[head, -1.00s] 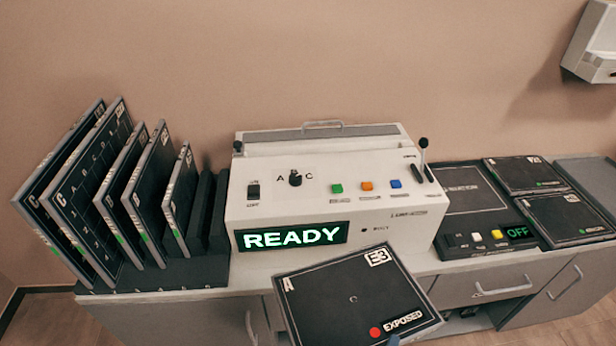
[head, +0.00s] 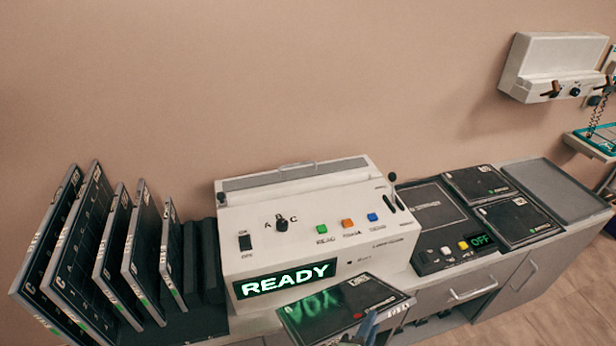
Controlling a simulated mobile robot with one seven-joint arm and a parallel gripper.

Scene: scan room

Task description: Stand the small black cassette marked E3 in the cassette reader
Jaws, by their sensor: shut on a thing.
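The small black cassette marked E3 (head: 340,305) is in front of the cassette reader, low in the head view, tilted with its face up. The green READY light reflects on that face, and its red dot shows near the front. My gripper (head: 368,328) is shut on the cassette's near edge; only part of the gripper shows at the bottom of the picture. The cassette reader (head: 310,235) is a white box with a lit READY display, coloured buttons and a long grey slot strip along its top back. The cassette is apart from the slot.
A rack (head: 190,328) at left holds several upright cassettes. Right of the reader is a black panel (head: 430,222) with an OFF display, then two flat cassettes (head: 518,219) and an empty grey tray (head: 555,190). A white wall box (head: 553,65) hangs at upper right.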

